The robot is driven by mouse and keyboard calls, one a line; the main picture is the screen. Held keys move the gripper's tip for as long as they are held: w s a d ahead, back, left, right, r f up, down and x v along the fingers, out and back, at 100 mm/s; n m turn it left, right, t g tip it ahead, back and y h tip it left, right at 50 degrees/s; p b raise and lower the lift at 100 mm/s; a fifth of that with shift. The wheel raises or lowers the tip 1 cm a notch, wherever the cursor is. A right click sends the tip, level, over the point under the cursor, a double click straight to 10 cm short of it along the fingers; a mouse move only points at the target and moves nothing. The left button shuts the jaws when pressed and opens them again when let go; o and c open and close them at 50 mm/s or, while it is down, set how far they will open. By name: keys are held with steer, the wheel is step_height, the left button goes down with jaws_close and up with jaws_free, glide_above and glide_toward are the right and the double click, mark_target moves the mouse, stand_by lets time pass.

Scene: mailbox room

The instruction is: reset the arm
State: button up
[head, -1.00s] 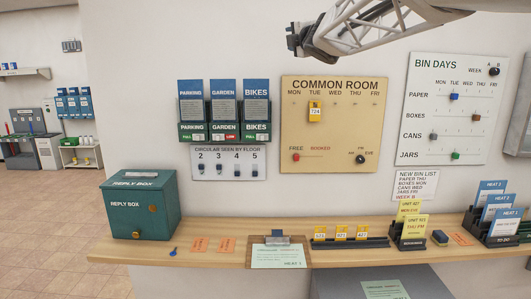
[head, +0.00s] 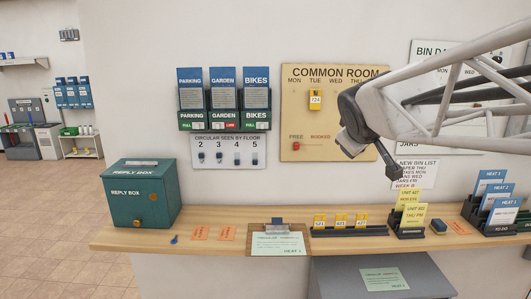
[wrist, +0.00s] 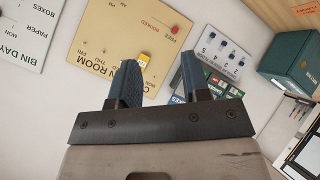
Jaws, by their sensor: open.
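My gripper (head: 372,163) is in front of the right part of the common room board (head: 305,118) in the head view, above the counter. In the wrist view its two dark fingers (wrist: 160,85) stand apart with nothing between them. The gripper is open and empty. Beyond the fingers the wrist view shows the common room board (wrist: 112,45) upside down. My arm comes in from the right edge of the head view and hides much of the bin days board (head: 428,52).
The wooden counter (head: 200,240) holds a green reply box (head: 140,195), a clipboard (head: 278,240), a rack with yellow tags (head: 350,231), yellow cards (head: 412,210) and a blue card rack (head: 478,215). Leaflet holders (head: 223,122) hang on the wall. Space above the counter's left part is clear.

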steer(key=s+a+f+m+g+y, duration=0.1)
steer(key=s+f+m+g, duration=0.2)
steer(key=s+f, duration=0.7)
steer(key=s+f+m+g+y, duration=0.1)
steer(key=s+f+m+g, duration=0.3)
steer(key=s+f, duration=0.6)
steer(key=s, duration=0.6)
steer(key=shift+s+a+f+g, duration=0.25)
steer(key=shift+a+f+g, duration=0.1)
steer(key=shift+a+g, duration=0.05)
